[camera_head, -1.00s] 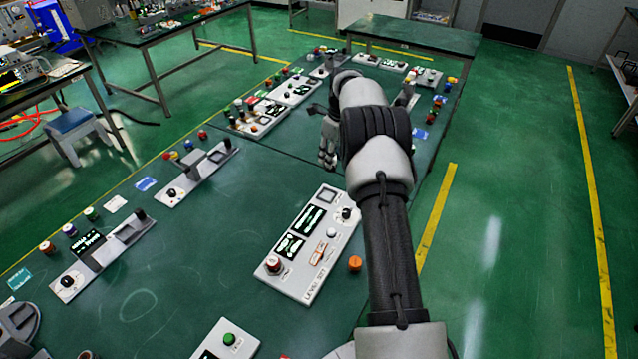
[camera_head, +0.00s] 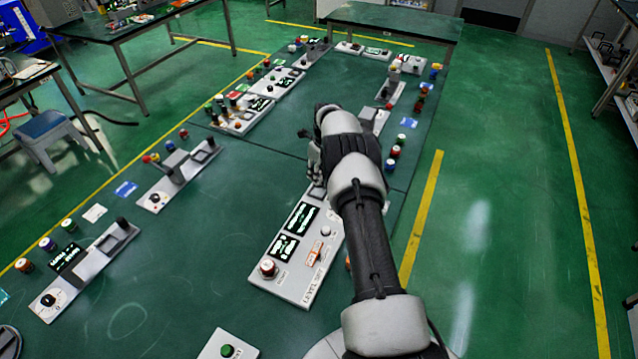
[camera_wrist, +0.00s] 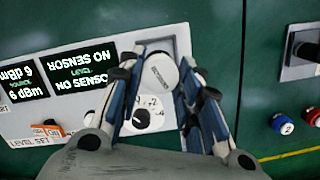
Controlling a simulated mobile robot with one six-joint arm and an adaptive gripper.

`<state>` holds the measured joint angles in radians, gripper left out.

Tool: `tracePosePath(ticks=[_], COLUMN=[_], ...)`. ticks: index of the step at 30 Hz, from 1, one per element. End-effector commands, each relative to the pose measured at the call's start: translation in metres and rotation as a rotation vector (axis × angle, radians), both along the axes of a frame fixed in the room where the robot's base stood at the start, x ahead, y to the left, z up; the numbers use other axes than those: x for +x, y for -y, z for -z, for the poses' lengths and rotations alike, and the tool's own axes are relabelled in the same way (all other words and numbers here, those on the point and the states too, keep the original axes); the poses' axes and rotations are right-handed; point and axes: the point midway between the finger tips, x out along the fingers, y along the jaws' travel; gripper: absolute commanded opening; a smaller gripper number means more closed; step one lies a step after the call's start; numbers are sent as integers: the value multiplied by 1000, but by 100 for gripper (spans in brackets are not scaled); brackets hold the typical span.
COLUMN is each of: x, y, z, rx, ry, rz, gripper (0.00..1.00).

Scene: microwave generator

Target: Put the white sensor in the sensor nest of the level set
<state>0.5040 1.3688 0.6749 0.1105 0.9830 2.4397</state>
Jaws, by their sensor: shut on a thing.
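The level set (camera_head: 287,292) is a light grey panel on the green bench, with black displays, an orange switch and knobs. In the wrist view the level set (camera_wrist: 60,112) fills the left and middle, and its display reads "NO SENSOR". My gripper (camera_wrist: 158,78) is shut on the white sensor (camera_wrist: 160,70), a round white piece between the fingertips. The sensor overlaps the sensor nest (camera_wrist: 181,47), a grey square recess at the panel's end; I cannot tell whether it touches it. In the head view my gripper (camera_head: 314,165) is above the panel's far end, and my arm hides the nest.
A dial (camera_wrist: 141,118) lies just below the sensor in the wrist view. Red and blue caps (camera_wrist: 283,123) stand to the right. Another panel (camera_head: 178,172) lies to the left in the head view, with bare green bench between.

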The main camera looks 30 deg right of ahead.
Motion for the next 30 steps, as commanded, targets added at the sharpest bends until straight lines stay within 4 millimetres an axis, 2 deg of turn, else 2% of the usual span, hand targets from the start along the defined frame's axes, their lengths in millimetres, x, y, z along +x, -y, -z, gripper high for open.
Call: tracePosePath(ticks=[5, 10, 12, 25, 26, 30], x=[0, 0, 1, 1, 0, 0], y=[0, 0, 0, 0, 0, 0], z=[13, 40, 45, 49, 48, 48], rx=[-1, 0, -2, -2, -1, -1], ry=[1, 0, 2, 2, 1, 1], rz=[0, 0, 0, 0, 0, 0], gripper=[2, 2, 2, 2, 34, 43])
